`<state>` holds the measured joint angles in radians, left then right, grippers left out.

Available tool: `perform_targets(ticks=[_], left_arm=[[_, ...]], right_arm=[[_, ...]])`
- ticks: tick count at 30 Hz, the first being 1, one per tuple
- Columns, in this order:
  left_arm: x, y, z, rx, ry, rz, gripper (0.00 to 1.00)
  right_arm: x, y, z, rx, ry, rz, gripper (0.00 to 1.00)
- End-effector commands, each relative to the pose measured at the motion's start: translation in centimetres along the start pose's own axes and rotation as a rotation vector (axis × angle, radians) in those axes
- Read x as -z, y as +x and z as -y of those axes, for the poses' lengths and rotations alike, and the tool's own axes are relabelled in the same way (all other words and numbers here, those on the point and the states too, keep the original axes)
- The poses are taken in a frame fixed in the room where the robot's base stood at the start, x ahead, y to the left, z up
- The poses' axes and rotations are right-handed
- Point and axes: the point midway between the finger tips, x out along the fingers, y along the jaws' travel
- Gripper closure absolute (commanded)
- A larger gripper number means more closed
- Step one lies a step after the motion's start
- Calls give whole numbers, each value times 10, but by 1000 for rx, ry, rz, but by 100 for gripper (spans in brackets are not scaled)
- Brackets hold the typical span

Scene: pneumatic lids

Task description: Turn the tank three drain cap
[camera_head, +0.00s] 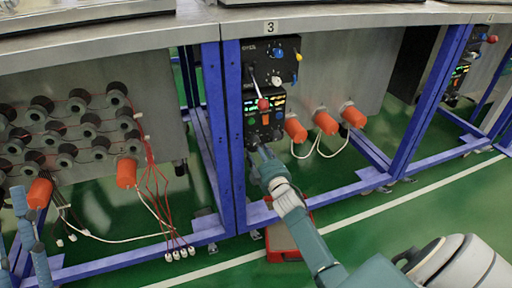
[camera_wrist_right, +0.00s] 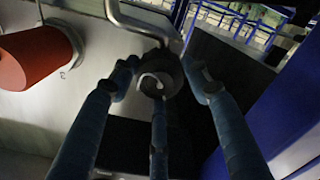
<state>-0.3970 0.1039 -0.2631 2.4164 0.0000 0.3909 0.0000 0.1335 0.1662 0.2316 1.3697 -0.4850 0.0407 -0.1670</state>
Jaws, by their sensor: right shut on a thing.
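Tank three stands under the number 3 sign (camera_head: 270,28) in the head view. My right gripper (camera_head: 262,158) reaches in below its control panel (camera_head: 266,118). In the right wrist view, a dark round cap (camera_wrist_right: 160,80) with a pale curved mark sits between the blue fingers of the right gripper (camera_wrist_right: 160,72). The fingers are shut around the cap, at the end of a bent metal pipe (camera_wrist_right: 137,27). In the head view the arm hides the cap. Blue fingers of my left gripper (camera_head: 25,232) show at the lower left edge, away from tank three; their opening is unclear.
Blue frame posts (camera_head: 226,130) stand beside the panel. Orange cylinders (camera_head: 326,123) stick out to the right of it. Cables hang from the left tank (camera_head: 155,195). A red box (camera_head: 281,240) lies on the green floor under the right arm.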

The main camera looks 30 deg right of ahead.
Motion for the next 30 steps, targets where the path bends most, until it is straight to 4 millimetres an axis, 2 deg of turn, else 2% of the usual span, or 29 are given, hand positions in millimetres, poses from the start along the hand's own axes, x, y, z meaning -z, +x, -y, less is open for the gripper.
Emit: perform_targets(ticks=[1,9,22,23,25,26,30], left_arm=[[-2,0,0,0,1,8,66],[-7,0,1,1,2,29,66],[-7,0,1,1,2,30,66],[-7,0,1,1,2,30,66],[-7,0,1,1,2,30,66],[-7,0,1,1,2,30,66],[-7,0,1,1,2,31,66]], right_arm=[[-5,-1,2,4,-23,10,79],[-6,-1,2,4,-100,12,79],[-7,-2,2,4,-110,14,79],[-7,-2,2,4,-110,14,51],[-7,-2,2,4,-110,14,37],[-7,-1,1,4,-110,13,34],[-4,-1,1,2,-109,8,34]])
